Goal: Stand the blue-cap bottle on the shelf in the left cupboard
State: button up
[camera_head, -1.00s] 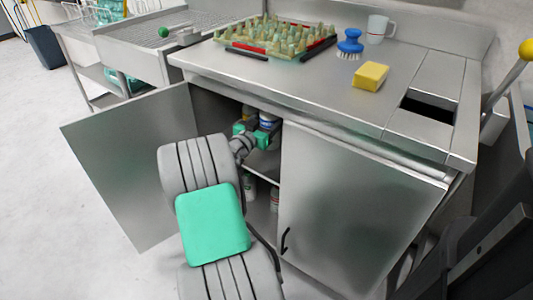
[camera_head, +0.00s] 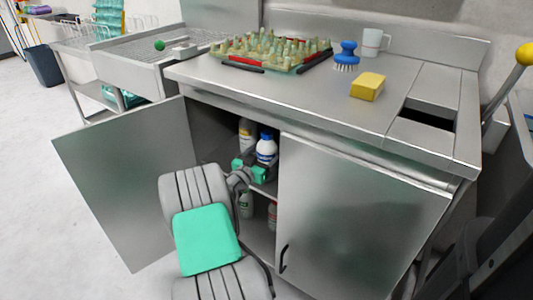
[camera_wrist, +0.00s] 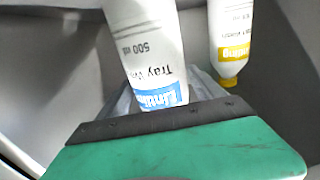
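The blue-cap bottle (camera_head: 266,151) is white and stands upright inside the left cupboard, at shelf height. In the wrist view its white body (camera_wrist: 146,45) appears upside down, close behind the black edge of my gripper's green part. That part hides its cap. My gripper (camera_head: 250,170) is at the cupboard opening, just in front of and below the bottle in the head view. Its fingertips are largely hidden, so I cannot tell whether they touch the bottle. The cupboard shelf (camera_head: 269,188) shows only as a strip below the gripper.
A yellow-cap bottle (camera_head: 245,133) stands left of the blue-cap bottle. Other bottles (camera_head: 272,214) stand below the shelf. The left door (camera_head: 125,185) is open; the right door (camera_head: 355,215) is shut.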

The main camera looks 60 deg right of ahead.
jog(key=shift+o, duration=0.5)
jog(key=shift+r, duration=0.15)
jog(key=shift+w+a, duration=0.1)
jog(key=shift+a, duration=0.15)
jog(key=w+a+f+n+t+y+p, duration=0.15)
jog(key=w+a+y, duration=0.25)
jog(key=a, duration=0.7)
jog(key=w+a+f+n+t+y, duration=0.1)
jog(key=w+a+n+y, duration=0.25)
jog(key=a, duration=0.65)
jog(key=w+a+f+n+t+y+p, duration=0.1)
jog(key=w+a+f+n+y, duration=0.2)
jog(key=a, duration=0.8)
jog(key=s+a+r+n+y, duration=0.1)
jog(key=s+a+n+y, duration=0.1)
jog(key=a, duration=0.6)
jog(key=s+a+r+n+y, duration=0.1)
jog(key=s+a+n+y, duration=0.1)
jog(key=a+n, duration=0.3)
jog(key=s+a+r+n+y, duration=0.2)
jog(key=a+n+y, duration=0.1)
jog(key=a, duration=0.8)
jog(key=shift+s+a+n+y, duration=0.15)
jog(key=shift+s+n+y, duration=0.1)
jog(key=shift+n+y, duration=0.15)
